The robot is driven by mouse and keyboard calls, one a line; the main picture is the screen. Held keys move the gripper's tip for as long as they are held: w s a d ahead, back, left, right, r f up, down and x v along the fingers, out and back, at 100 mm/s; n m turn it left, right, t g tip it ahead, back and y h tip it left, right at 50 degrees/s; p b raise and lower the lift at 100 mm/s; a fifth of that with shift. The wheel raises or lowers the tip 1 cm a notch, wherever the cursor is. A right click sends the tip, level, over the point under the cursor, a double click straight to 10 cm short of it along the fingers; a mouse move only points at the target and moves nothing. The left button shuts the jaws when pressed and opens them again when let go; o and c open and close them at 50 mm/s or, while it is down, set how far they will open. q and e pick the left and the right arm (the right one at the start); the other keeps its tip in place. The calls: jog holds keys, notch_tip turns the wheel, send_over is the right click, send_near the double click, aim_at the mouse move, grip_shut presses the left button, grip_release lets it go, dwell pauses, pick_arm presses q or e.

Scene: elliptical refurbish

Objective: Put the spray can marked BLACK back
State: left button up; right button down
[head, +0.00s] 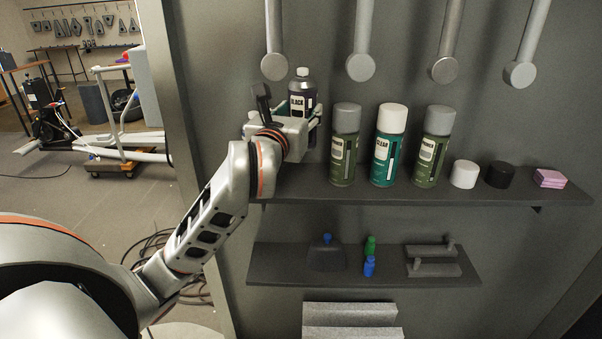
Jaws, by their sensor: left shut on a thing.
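The spray can marked BLACK (299,101) is a dark can with a grey top, its label readable in the head view. My left gripper (308,124) is shut on it and holds it upright at the left end of the upper shelf (400,194). The lower part of the can is hidden by the gripper, so I cannot tell whether its base touches the shelf. To its right stand a green can with a grey cap (344,150), a teal can marked CLEAR (389,150) and another green can (435,150). My right gripper is not in view.
A white cap (464,174), a black cap (500,174) and pink pads (549,178) sit further right on the upper shelf. A lower shelf (300,275) holds small bottles and a metal bracket. Several grey rods with round ends (360,66) hang above the cans.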

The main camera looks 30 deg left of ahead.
pick_arm(q)
notch_tip(320, 180, down, 6)
jog(key=shift+a+r+b, duration=0.15)
jog(key=shift+r+b, duration=0.05)
jog(key=shift+b, duration=0.3)
jog(key=shift+f+b, duration=0.35)
jog(key=shift+f, duration=1.6)
jog(key=shift+f, duration=0.1)
jog(key=o, duration=1.2)
jog(key=shift+f, duration=0.15)
jog(key=shift+o, duration=0.2)
